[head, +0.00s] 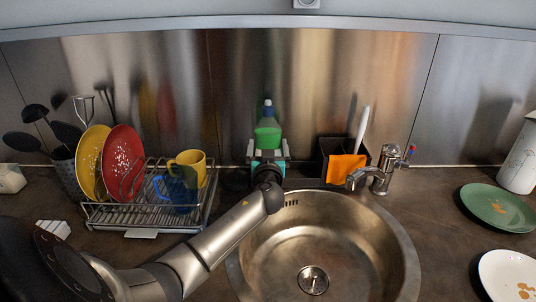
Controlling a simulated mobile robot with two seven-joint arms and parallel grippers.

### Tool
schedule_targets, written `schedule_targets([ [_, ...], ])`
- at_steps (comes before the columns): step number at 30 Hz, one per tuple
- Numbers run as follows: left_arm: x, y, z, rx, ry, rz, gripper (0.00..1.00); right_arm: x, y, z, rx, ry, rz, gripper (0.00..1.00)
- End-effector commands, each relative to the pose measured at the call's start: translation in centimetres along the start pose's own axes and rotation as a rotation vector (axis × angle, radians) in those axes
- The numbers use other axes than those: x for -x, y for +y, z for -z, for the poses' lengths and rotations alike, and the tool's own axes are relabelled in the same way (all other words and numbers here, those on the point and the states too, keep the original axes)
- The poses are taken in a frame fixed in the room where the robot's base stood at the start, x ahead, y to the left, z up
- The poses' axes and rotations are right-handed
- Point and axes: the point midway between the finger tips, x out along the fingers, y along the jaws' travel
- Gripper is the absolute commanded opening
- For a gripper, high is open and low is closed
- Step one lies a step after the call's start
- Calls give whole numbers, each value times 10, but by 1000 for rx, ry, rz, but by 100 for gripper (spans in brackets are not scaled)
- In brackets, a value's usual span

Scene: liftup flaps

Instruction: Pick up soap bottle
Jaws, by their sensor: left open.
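The soap bottle (268,131) is green with a blue and white cap. It stands upright at the back of the counter, behind the sink, near the metal backsplash. My left gripper (268,152) is open at the bottle, with one finger to each side of its lower part. The gripper and wrist hide the bottle's base. I cannot tell whether the fingers touch it. My right gripper is not in view.
A dish rack (150,213) with plates and mugs stands left of my arm. A dark caddy (331,146) with an orange cloth (345,167) and the faucet (377,172) are right of the bottle. The sink (320,245) lies in front. Dirty plates lie at right.

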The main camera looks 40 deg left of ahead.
Motion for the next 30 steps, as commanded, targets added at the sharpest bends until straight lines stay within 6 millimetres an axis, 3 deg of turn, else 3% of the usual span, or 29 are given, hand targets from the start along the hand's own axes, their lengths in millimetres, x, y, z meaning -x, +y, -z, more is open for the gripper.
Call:
schedule_targets([
  [6,-20,0,0,0,0,0,100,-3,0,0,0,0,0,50],
  [15,-22,0,0,0,-1,0,100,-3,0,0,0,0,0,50],
  [30,-22,0,0,-1,-1,0,45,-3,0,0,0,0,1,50],
])
